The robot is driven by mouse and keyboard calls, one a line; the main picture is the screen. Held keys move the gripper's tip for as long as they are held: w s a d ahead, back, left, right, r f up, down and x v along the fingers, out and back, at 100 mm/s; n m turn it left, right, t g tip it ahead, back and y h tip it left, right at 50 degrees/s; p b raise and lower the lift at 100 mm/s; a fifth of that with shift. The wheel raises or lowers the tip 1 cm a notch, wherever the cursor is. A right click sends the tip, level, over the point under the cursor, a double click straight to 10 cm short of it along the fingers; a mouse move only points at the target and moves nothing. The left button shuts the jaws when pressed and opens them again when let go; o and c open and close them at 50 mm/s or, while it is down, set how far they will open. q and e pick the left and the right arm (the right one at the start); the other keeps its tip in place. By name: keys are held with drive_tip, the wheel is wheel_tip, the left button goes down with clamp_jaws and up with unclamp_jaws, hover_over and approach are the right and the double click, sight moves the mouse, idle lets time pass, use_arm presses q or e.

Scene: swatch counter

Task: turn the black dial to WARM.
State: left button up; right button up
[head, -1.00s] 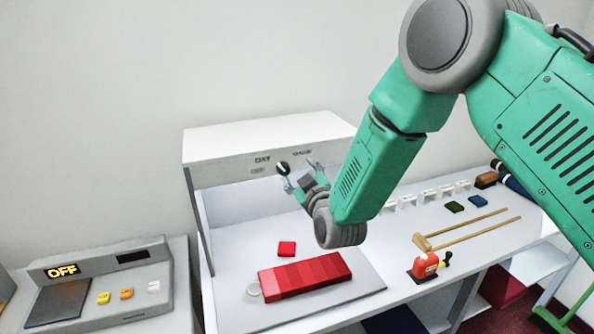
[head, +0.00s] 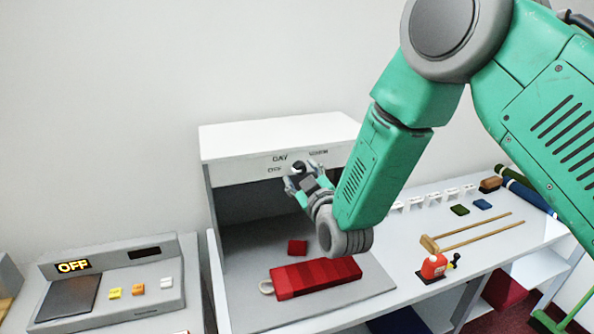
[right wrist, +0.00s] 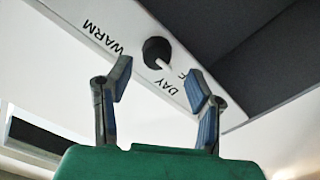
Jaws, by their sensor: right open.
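The black dial (right wrist: 157,50) is on the white front panel (right wrist: 135,30) of the light booth (head: 275,143). In the right wrist view its white pointer aims between DAY and a partly hidden label ending in F; WARM is on the opposite side. My right gripper (right wrist: 160,80) is open, with its two fingers apart, one toward each side of the dial. I cannot tell whether they touch it. In the head view the right gripper (head: 304,174) is at the panel and mostly covers the dial. The booth's inside is dark. My left gripper is not in view.
Red swatches (head: 318,275) and a small red square (head: 297,247) lie on the booth floor. At left stands a grey console (head: 110,275) reading OFF.

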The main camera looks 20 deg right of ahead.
drive_tip(key=s+a, duration=0.1)
drive_tip(key=s, duration=0.9)
drive_tip(key=shift+s+a+r, duration=0.15)
drive_tip(key=shift+a+r, duration=0.15)
drive_tip(key=shift+r, duration=0.1)
drive_tip(key=shift+o, duration=0.5)
drive_tip(key=shift+d, duration=0.55)
drive_tip(key=w+m+b, duration=0.2)
drive_tip(key=w+b, duration=0.1)
drive_tip(key=b, duration=0.1)
drive_tip(key=w+f+m+b, duration=0.1)
drive_tip(key=w+m+b, duration=0.1)
drive_tip(key=w+b, duration=0.2)
drive_tip(key=w+m+b, duration=0.2)
drive_tip(key=w+b, duration=0.2)
drive_tip(key=b, duration=0.2)
drive_tip(key=shift+w+d+f, duration=0.2)
drive_tip(key=shift+d, duration=0.2)
drive_tip(key=shift+w+d, duration=0.1)
drive_tip(key=shift+w, duration=0.35)
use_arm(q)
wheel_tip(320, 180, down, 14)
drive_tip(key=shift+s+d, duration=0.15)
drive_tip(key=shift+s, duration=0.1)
use_arm(e)
drive_tip(key=shift+d, duration=0.15)
